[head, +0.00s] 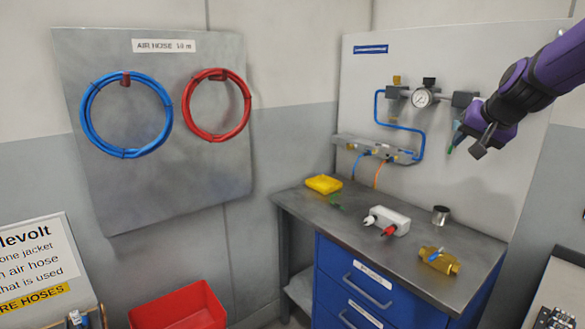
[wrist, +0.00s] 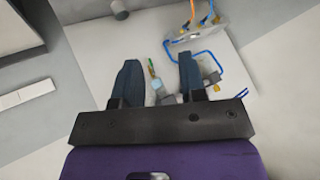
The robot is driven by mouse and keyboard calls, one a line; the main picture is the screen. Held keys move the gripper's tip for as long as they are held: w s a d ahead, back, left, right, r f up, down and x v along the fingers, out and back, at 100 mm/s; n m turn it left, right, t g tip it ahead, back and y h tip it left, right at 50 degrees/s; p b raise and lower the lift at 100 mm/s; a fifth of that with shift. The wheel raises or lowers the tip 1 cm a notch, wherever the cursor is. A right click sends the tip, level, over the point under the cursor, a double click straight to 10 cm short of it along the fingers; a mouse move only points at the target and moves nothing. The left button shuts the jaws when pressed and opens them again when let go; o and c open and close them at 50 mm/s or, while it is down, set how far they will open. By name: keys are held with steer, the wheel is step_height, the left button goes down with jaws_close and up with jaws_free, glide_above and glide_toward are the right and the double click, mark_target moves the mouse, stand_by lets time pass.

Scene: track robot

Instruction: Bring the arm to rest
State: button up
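My gripper (head: 466,147) is raised at the upper right of the head view, in front of the white panel and to the right of the gauge. My purple arm reaches in from the right edge. In the wrist view my gripper (wrist: 160,75) has its two dark fingers apart, with a clear gap between them. It looks open and empty. A thin green-ended fitting (wrist: 152,69) shows in that gap, seemingly on the panel behind; its exact distance is hard to tell.
The white panel (head: 460,190) carries a gauge (head: 421,97), blue tubing and a manifold (head: 375,150). The workbench (head: 365,222) below holds a yellow tray (head: 324,184), a metal cup (head: 440,215) and a brass valve (head: 438,261). A red bin (head: 178,307) stands lower left.

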steer(key=s+a+f+n+g, duration=0.1)
steer(key=s+a, duration=0.3)
steer(key=s, duration=1.2)
steer(key=s+a+f+n+g, duration=0.2)
steer(key=s+a+n, duration=0.2)
steer(key=s, duration=1.1)
steer(key=shift+s+a+n+h, duration=0.3)
steer(key=shift+s+a, duration=0.05)
steer(key=shift+a, duration=0.15)
